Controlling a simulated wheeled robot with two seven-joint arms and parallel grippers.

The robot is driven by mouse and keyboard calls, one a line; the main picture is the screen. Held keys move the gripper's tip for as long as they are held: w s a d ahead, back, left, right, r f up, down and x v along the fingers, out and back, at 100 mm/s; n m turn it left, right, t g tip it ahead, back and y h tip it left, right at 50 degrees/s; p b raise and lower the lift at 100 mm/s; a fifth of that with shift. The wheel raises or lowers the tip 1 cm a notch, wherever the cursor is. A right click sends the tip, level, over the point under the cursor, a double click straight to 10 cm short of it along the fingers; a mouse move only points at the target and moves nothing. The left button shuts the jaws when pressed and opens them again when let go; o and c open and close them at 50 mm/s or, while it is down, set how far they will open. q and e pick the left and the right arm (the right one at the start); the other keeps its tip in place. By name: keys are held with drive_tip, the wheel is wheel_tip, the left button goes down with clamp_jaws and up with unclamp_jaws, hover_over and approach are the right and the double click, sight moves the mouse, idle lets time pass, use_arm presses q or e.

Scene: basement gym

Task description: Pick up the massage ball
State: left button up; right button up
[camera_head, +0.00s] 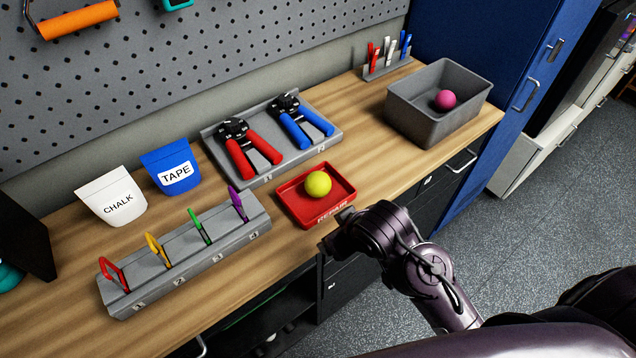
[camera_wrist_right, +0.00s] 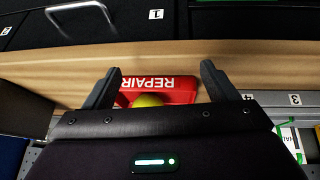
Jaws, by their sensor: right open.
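A yellow ball (camera_head: 318,184) sits in a red tray (camera_head: 333,210) marked REPAIR near the worktop's front edge. A pink ball (camera_head: 445,99) lies in a grey bin (camera_head: 432,127) at the back right. I cannot tell by look which one is the massage ball. My right gripper (camera_wrist_right: 158,80) is open and empty, close to the front of the red tray. In the right wrist view the tray's front wall (camera_wrist_right: 160,88) and part of the yellow ball (camera_wrist_right: 148,100) show between its fingers; the gripper's body hides the rest. My left gripper is not in view.
Red and blue crimping tools lie on a grey holder (camera_head: 322,148) behind the tray. A grey rack (camera_head: 190,267) with several coloured clips stands left of it. CHALK (camera_head: 115,200) and TAPE (camera_head: 172,165) pouches stand behind the rack. Bare wood lies between tray and bin.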

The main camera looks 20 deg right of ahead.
drive_tip(key=w+a+r+n+t+y, duration=0.3)
drive_tip(key=w+a+r+n+y, duration=0.2)
drive_tip(key=w+a+r+n, duration=0.45)
drive_tip(key=n+g+h, duration=0.1)
drive_tip(key=g+h, duration=0.1)
drive_tip(key=g, duration=0.3)
hover_over(324, 178)
drive_tip(key=s+d, duration=0.2)
drive_tip(key=s, duration=0.1)
wheel_tip(324, 178, down, 3)
drive_tip(key=x, duration=0.2)
drive_tip(key=p+x, duration=0.1)
drive_tip(key=x, duration=0.5)
drive_tip(key=shift+w+r+p, duration=0.1)
drive_tip(key=shift+w+p, duration=0.2)
drive_tip(key=shift+w, duration=0.1)
drive_tip(key=shift+c, duration=0.3)
drive_tip(key=c, duration=1)
drive_tip(key=shift+c, duration=0.3)
